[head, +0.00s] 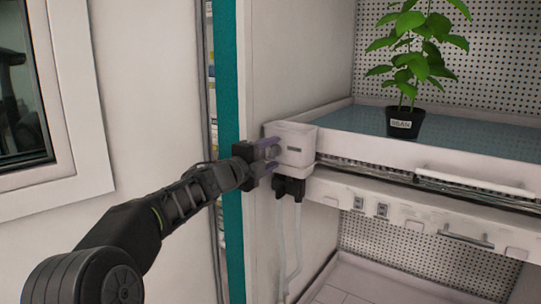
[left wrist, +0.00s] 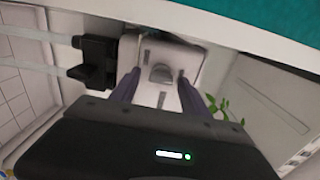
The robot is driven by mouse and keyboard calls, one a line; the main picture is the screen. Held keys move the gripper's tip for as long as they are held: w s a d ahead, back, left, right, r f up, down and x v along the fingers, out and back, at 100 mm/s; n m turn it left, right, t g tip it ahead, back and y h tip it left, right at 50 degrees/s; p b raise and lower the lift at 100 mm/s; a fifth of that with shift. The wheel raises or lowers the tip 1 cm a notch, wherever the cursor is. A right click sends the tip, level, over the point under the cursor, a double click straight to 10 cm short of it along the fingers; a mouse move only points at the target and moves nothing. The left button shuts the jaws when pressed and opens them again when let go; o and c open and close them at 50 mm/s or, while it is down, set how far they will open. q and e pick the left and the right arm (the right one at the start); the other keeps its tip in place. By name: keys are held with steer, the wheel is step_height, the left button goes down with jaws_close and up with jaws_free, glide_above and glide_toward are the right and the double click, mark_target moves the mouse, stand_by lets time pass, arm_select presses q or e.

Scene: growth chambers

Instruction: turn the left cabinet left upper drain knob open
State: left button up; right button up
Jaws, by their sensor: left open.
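A small grey drain knob (head: 271,152) is on the front of a white box (head: 296,141) at the left end of the upper shelf. In the left wrist view the knob (left wrist: 161,74) shows between the fingertips, on the white box (left wrist: 150,48). My left gripper (head: 270,155) is open, with one purple finger on each side of the knob. It also shows in the left wrist view (left wrist: 158,82). I cannot tell whether either finger touches the knob. My right gripper is in neither view.
A black fitting (head: 290,188) with a pale hose (head: 297,240) hangs below the box. A potted plant (head: 402,124) stands on the blue-topped shelf tray (head: 340,118). The teal cabinet edge (head: 228,90) is left of the box.

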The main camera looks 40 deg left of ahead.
arm_select(q)
steer(key=s, duration=0.7)
steer(key=shift+s, duration=0.4)
